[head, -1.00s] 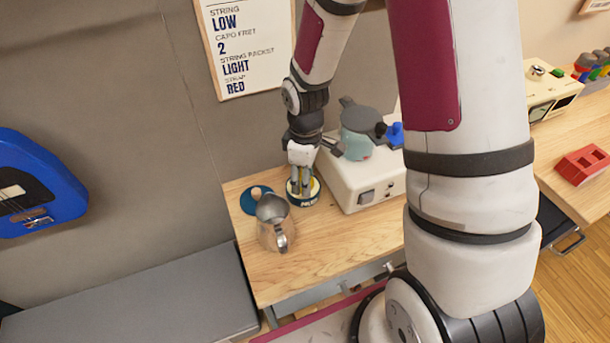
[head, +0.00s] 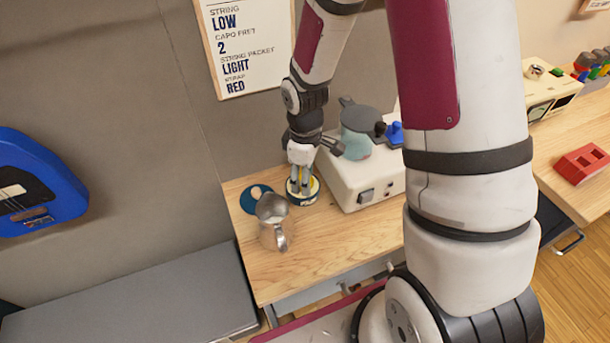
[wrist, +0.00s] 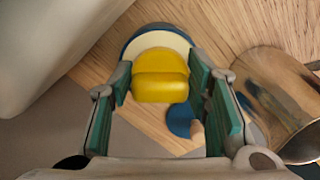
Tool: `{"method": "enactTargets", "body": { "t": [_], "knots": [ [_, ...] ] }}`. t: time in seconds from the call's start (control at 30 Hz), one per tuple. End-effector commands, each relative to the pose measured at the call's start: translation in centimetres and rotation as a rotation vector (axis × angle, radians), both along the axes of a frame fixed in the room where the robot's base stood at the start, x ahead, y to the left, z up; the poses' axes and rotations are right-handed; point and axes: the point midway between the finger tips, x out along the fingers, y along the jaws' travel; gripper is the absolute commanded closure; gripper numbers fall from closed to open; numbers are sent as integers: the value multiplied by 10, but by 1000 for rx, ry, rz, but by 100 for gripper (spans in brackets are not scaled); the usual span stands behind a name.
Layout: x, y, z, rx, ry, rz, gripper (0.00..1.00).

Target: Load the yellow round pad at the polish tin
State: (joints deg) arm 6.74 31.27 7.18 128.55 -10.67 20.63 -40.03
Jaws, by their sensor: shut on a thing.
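The polish tin (head: 305,200) is a low round tin with a dark blue side and lettering, on the wooden bench in the head view. In the wrist view its dark rim and cream inside (wrist: 155,39) show behind the yellow round pad (wrist: 160,78). My gripper (head: 301,183) points down at the tin. In the wrist view my gripper (wrist: 160,85) is shut on the yellow pad, with a green-lined finger at each side. The pad overlaps the tin in this view. Whether it touches the cream surface I cannot tell.
A metal pitcher (head: 273,226) stands close in front of the tin. A blue disc (head: 250,203) with a small wooden knob lies to its left. A cream machine (head: 362,186) stands just to the right. The bench front (head: 330,245) is clear.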

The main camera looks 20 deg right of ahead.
Motion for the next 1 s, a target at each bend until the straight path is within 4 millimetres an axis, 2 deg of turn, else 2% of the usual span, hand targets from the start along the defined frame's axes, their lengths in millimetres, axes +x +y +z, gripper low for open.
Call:
{"method": "enactTargets", "body": {
  "t": [0.17,1.0],
  "knots": [
    [-1,0,3,1,2,-1,78],
    [-1,0,65,0,0,-1,78]
  ]
}}
